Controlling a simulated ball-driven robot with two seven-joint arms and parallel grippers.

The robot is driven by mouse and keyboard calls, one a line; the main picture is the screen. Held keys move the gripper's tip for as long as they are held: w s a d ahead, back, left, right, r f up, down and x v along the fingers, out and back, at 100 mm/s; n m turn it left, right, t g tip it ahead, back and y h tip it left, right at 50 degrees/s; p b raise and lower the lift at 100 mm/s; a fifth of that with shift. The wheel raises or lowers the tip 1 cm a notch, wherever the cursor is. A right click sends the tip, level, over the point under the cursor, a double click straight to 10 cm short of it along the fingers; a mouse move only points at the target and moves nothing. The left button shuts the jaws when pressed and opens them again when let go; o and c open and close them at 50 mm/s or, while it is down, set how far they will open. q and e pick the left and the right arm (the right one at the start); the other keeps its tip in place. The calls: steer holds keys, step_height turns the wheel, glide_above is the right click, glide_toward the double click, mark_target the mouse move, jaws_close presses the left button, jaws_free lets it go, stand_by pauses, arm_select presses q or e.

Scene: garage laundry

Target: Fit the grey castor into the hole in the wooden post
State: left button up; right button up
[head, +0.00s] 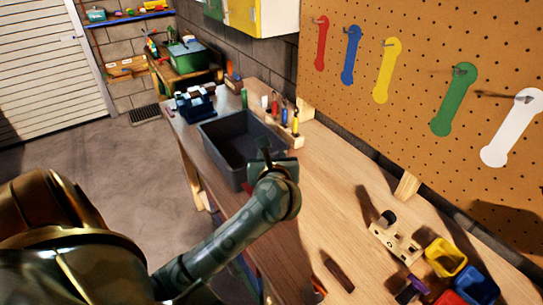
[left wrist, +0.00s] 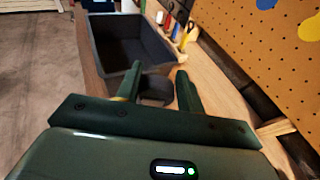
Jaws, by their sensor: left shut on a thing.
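My left gripper (head: 268,155) is over the bench, in front of the grey bin. In the left wrist view its two fingers (left wrist: 158,88) close on a dark grey rounded piece (left wrist: 155,92), which looks like the castor; its far side and stem are hidden. In the head view the held piece is too small and dark to make out. A pale wooden piece with dark holes (head: 397,243) lies on the bench at the right, well apart from the gripper; I cannot tell surely that it is the post. My right gripper is not in view.
A dark grey open bin (head: 222,150) stands on the bench beyond the gripper. Small tools (head: 284,113) stand behind it. Yellow (head: 445,257) and blue (head: 477,284) containers sit at the lower right. A pegboard (head: 420,120) rises along the right. The middle of the bench is mostly clear.

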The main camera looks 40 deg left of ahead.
arm_select(q)
steer(key=o, duration=1.1)
steer(key=v, duration=1.6)
steer(key=shift+r, duration=0.2)
steer(key=shift+s+d, duration=0.1)
